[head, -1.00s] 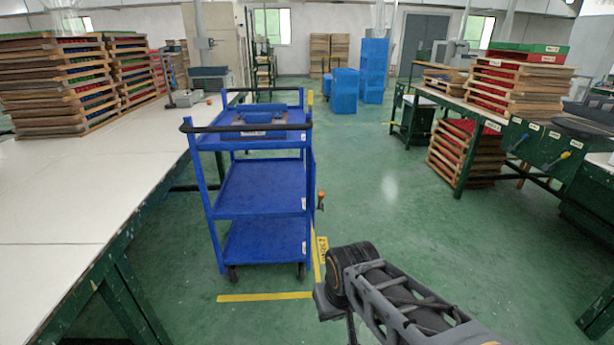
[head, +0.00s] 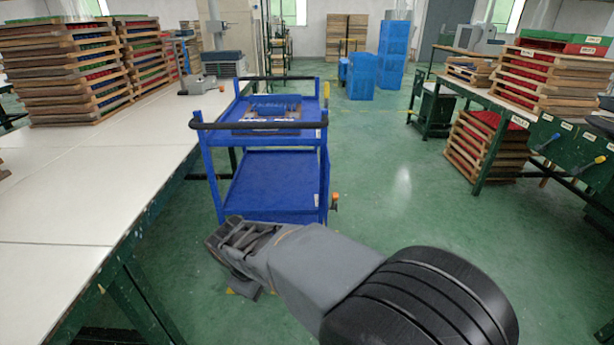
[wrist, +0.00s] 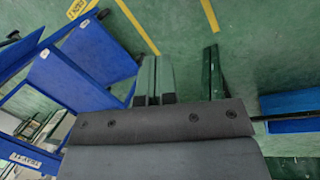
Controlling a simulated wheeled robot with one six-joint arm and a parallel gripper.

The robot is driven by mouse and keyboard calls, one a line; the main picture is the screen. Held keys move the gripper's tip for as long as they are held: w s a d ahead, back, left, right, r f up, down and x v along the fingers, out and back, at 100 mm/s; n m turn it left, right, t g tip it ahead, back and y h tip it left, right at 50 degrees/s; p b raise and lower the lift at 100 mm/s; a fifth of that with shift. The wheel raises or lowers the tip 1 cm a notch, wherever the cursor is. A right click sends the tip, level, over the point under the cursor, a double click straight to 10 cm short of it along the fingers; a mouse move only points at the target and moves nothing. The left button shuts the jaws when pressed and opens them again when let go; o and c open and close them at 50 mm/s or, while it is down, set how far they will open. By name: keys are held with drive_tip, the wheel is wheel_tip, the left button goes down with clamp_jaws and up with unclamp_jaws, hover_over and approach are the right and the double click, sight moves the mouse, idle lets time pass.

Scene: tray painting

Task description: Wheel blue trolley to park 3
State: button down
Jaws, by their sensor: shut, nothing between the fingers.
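The blue trolley (head: 272,185) stands upright beside the left bench, with a black push handle (head: 250,126) at its near end and shelves below. An orange-tipped part (head: 334,198) sticks out at its right side. My gripper (head: 238,262) is low in front of the trolley's near end, hiding its lower part and wheels. In the wrist view, the trolley's blue shelves (wrist: 95,52) are to the left of my gripper's fingers (wrist: 155,80), which are together and empty. Yellow floor lines (wrist: 138,27) and a yellow floor label (wrist: 76,9) show ahead; the label is too small to read.
A white-topped bench (head: 75,180) runs along the left with stacked trays (head: 65,75). Green benches with stacked trays (head: 545,85) stand on the right. Blue crates (head: 362,75) stand at the back. Green floor (head: 400,190) is clear right of the trolley.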

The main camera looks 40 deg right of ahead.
drive_tip(key=w+d+r+n+g+h+p, duration=0.25)
drive_tip(key=d+n+h+p, duration=0.2)
drive_tip(key=d+n, duration=0.25)
drive_tip(key=w+d+r+n+g+h+p, duration=0.1)
drive_tip(key=d+r+n+g+h+p, duration=0.15)
drive_tip(key=d+n+h+p, duration=0.35)
drive_tip(key=w+d+n+t+h+p, duration=0.2)
drive_tip(key=w+d+n, duration=0.3)
drive_tip(key=d+n, duration=0.4)
drive_tip(key=w+d+f+n+t+h+p, duration=0.1)
drive_tip(key=w+d+n+p, duration=0.4)
drive_tip(key=d+n, duration=0.5)
drive_tip(key=shift+d+f+t+h, duration=0.25)
drive_tip(key=shift+d+t+h, duration=0.6)
drive_tip(key=shift+d+t, duration=0.5)
drive_tip(key=shift+w+d, duration=0.15)
